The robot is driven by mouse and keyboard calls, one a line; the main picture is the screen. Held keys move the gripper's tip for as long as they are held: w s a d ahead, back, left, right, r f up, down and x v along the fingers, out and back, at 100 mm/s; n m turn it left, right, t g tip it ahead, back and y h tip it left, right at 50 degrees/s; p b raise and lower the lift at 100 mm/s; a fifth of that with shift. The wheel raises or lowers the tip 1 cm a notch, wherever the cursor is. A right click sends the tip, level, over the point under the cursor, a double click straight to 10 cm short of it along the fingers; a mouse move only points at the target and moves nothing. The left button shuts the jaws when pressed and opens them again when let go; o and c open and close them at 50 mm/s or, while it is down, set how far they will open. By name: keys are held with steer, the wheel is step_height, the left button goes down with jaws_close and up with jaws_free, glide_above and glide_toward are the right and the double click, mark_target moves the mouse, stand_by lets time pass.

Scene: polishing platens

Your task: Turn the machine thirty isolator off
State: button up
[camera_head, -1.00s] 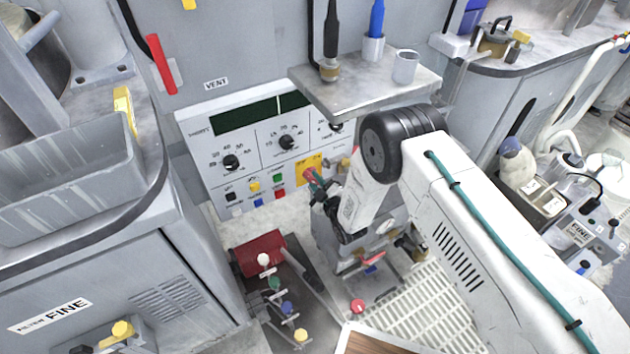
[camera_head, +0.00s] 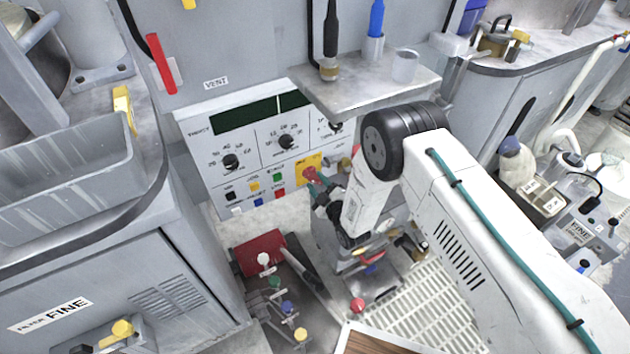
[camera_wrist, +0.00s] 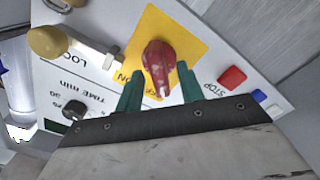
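The machine thirty panel (camera_head: 262,150) is white, with dials and coloured buttons. Its isolator is a red rotary handle (camera_wrist: 160,62) on a yellow plate (camera_wrist: 185,42); the plate also shows in the head view (camera_head: 303,166). In the wrist view the handle's pale-marked end points down toward my gripper, near partly hidden lettering; ON is printed to its left. My gripper (camera_wrist: 159,72) has its green fingers apart, one on each side of the handle. Small gaps show beside the handle, so it is not clamped. In the head view my gripper (camera_head: 318,184) is at the plate, partly covering it.
A red STOP-side button (camera_wrist: 232,77) lies right of the plate and a yellowish knob (camera_wrist: 47,41) left of it in the wrist view. A shelf (camera_head: 360,88) with a cup overhangs the panel. Below stand several coloured knobs on a dark unit (camera_head: 295,300).

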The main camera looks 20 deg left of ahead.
steer(key=v, duration=0.6)
stand_by(0.4)
steer(key=s+d+f+m+g+h, duration=0.25)
steer(key=f+g+h, duration=0.2)
steer(key=f, duration=0.45)
steer(key=d+r+m+g+h, duration=0.2)
steer(key=d+r+m+h, duration=0.15)
steer(key=d+h, duration=0.2)
steer(key=s+d+r+m+g+h, duration=0.2)
steer(key=s+d+r+m+g, duration=0.15)
steer(key=d+r, duration=0.9)
steer(key=s+d+r+m+g+h, duration=0.3)
steer(key=d+r, duration=0.6)
steer(key=r, duration=0.7)
steer(key=s+d+r+m+t, duration=0.1)
steer(key=s+d+r+m, duration=0.1)
steer(key=s+d+r, duration=0.3)
steer(key=s+d+r+m+t, duration=0.1)
steer(key=s+d+r+m, duration=0.1)
steer(key=s+d+r, duration=0.3)
steer(key=s+d+r+m+y, duration=0.1)
steer(key=s+d+r, duration=0.4)
steer(key=s+r, duration=0.6)
step_height(320, 180, up, 3)
steer(key=shift+s+r+m+t, duration=0.25)
steer(key=shift+m+t, duration=0.15)
steer(key=shift+m, duration=0.35)
